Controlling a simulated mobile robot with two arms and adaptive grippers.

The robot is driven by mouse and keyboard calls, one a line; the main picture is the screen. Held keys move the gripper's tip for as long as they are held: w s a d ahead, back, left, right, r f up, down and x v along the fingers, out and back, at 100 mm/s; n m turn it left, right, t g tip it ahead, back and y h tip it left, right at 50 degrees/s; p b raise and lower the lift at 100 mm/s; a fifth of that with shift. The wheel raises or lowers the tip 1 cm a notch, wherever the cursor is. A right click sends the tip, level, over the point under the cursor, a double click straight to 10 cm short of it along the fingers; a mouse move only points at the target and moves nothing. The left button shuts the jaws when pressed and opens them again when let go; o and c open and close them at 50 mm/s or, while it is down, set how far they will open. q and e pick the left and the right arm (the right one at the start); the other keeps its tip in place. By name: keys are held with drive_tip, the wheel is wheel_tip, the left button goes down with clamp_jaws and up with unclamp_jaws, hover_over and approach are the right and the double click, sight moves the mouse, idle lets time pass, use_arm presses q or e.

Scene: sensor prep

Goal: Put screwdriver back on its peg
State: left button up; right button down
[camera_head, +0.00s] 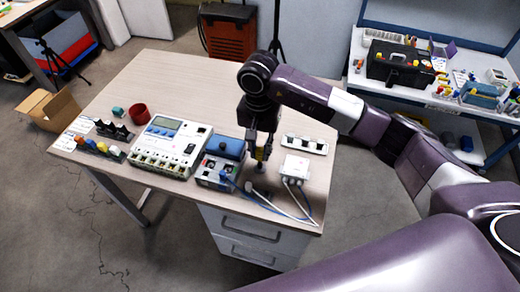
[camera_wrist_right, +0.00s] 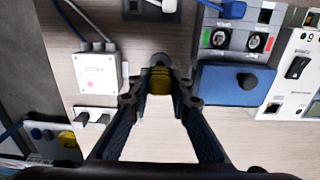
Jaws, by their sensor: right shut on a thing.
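My right gripper (camera_head: 261,150) points down over the right part of the wooden table, between the blue-topped box and the white box. In the right wrist view, the gripper's two fingers (camera_wrist_right: 160,100) are closed around the yellow-and-black screwdriver handle (camera_wrist_right: 160,82). The yellow of the screwdriver (camera_head: 259,154) also shows between the fingers in the head view. Its lower end is hard to make out. I cannot clearly identify its peg; a dark rack (camera_head: 114,131) stands at the table's left. My left gripper is not in view.
A blue-topped box (camera_head: 223,148) is close on the left, beside a large white instrument (camera_head: 172,145). A white box (camera_head: 295,166) with cables and a white strip (camera_head: 305,144) lie on the right. A red cup (camera_head: 139,114) stands at the left. The table's back (camera_head: 190,80) is clear.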

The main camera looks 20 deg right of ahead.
drive_tip(key=shift+f+b, duration=0.5)
drive_tip(key=shift+b, duration=0.7)
idle(1.7)
drive_tip(key=c, duration=1.7)
unclamp_jaws()
drive_tip(key=shift+o, duration=0.8)
drive_tip(key=shift+r, duration=0.1)
drive_tip(key=shift+r+p, duration=1.4)
drive_tip(key=shift+r, duration=2.05)
drive_tip(key=shift+f, duration=0.1)
